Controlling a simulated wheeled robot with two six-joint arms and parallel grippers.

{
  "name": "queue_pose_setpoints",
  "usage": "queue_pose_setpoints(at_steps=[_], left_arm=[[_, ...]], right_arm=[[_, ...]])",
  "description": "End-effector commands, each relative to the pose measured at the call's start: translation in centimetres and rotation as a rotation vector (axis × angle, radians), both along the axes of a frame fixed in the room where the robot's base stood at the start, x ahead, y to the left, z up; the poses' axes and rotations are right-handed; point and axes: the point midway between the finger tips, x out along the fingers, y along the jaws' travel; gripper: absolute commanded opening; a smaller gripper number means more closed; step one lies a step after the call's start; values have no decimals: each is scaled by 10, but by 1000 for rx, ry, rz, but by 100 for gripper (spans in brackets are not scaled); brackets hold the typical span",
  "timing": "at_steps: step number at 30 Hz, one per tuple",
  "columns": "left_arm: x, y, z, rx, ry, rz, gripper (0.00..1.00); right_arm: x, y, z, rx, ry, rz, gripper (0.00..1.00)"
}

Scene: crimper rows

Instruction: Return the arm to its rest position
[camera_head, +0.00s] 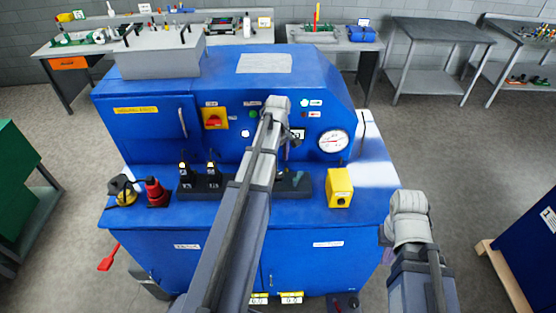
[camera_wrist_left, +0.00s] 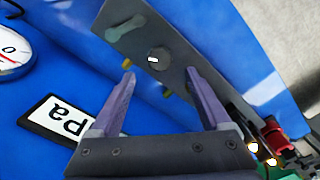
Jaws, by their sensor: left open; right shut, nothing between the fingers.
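My left arm reaches up over the blue machine (camera_head: 345,220) in the head view, its white wrist (camera_head: 277,105) in front of the machine's upright panel. In the left wrist view my left gripper (camera_wrist_left: 160,78) is open, with two purple-grey fingers and nothing held between them. A grey plate with a round knob (camera_wrist_left: 158,60) and a lever (camera_wrist_left: 124,28) lies beyond the fingertips; I cannot tell whether they touch it. My right arm (camera_head: 420,270) is at the lower right, over the machine's right edge. The right gripper's fingers are hidden.
The front ledge holds a red cone-shaped piece (camera_head: 156,192), black tools in a dark holder (camera_head: 200,190) and a yellow box (camera_head: 340,187). A pressure gauge (camera_head: 333,141) and a red-yellow switch (camera_head: 213,121) are on the panel. Open floor (camera_head: 440,150) lies right of the machine.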

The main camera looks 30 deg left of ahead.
Motion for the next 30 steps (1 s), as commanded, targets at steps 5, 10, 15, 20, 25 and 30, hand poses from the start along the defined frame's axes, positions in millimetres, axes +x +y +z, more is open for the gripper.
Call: queue_pose_setpoints(at_steps=[5, 10, 15, 20, 25, 30], left_arm=[[0, 0, 14, 0, 0, 0, 81], [0, 0, 12, 0, 0, 0, 81], [0, 0, 12, 0, 0, 0, 81], [0, -1, 11, 0, 0, -2, 81], [-8, -39, -17, 5, 7, -146, 81], [-36, -128, -75, 22, 28, -533, 81]], right_arm=[[0, 0, 13, 0, 0, -8, 0], [0, 0, 12, 0, 0, -9, 0], [0, 0, 12, 1, -1, -9, 0], [0, 0, 11, 1, -1, -9, 0], [0, 0, -17, 0, -1, -6, 0], [0, 0, -76, -1, -1, 1, 0]])
